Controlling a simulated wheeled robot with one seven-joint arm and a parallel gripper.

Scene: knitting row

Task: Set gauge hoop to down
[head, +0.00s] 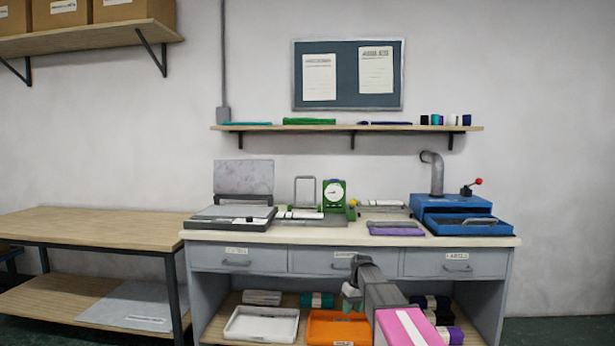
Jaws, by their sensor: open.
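The gauge hoop (305,179) is a thin grey metal loop on the workbench. It stands upright, just left of a green gauge (334,203) with a round white dial. Its lower ends meet a low base with white parts on a grey plate. My gripper (352,280) is at the lower middle, in front of the bench drawers. It is open, looks empty, and is well below and apart from the hoop. My arm hides part of the lower shelf and the middle drawer's right end.
A grey press with a raised lid (243,178) stands left of the hoop. A small grey device (384,207), a purple pad (395,228) and a blue machine (455,205) stand to the right. A wall shelf (400,128) hangs above. Trays lie under the bench.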

